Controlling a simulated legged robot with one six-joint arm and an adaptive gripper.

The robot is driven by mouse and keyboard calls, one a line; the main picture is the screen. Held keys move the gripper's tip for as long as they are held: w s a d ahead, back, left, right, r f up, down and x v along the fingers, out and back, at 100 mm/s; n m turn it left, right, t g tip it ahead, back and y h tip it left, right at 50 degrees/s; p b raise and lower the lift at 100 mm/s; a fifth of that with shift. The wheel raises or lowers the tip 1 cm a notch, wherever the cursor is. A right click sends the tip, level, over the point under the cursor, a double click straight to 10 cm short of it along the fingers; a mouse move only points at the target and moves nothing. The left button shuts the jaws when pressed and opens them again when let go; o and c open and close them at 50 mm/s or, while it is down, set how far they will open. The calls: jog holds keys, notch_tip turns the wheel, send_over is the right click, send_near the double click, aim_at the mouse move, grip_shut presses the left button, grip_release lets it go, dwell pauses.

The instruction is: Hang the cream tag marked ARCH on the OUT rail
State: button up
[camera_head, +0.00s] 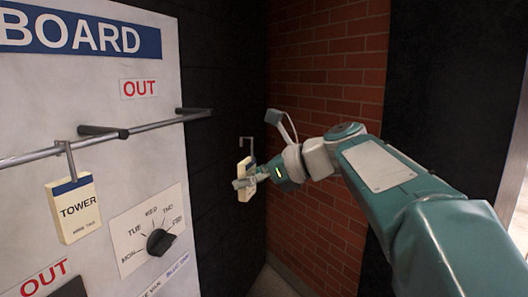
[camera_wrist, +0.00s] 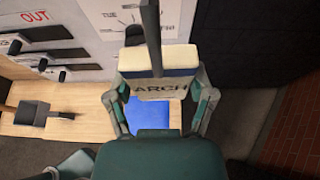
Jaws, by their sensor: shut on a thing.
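My gripper (camera_head: 251,179) is shut on the cream tag marked ARCH (camera_head: 244,188), holding it in the air to the right of the board. In the wrist view the ARCH tag (camera_wrist: 158,58) sits between the two fingers (camera_wrist: 160,100), with its dark hook rising toward the camera. In the head view the hook stands up above the tag and touches no rail. The grey OUT rail (camera_head: 155,126) runs across the board below a red OUT label (camera_head: 139,88). Its right end is up and to the left of the tag.
A cream TOWER tag (camera_head: 73,208) hangs on the rail's left part. A dial with day names (camera_head: 158,241) is below the rail. A brick wall (camera_head: 328,90) stands behind my arm. A wooden surface with a blue patch (camera_wrist: 168,117) lies below the gripper.

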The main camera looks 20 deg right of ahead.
jog(key=s+r, duration=0.7)
jog(key=s, duration=0.1)
jog(key=w+a+f, duration=0.2)
jog(key=w+a, duration=0.8)
jog(key=a, duration=0.1)
jog(key=shift+w+a, duration=0.15)
jog(key=shift+a, duration=0.2)
dwell(1.1)
jog(key=shift+f, duration=0.1)
jog(key=o, duration=1.1)
jog(key=shift+c, duration=0.2)
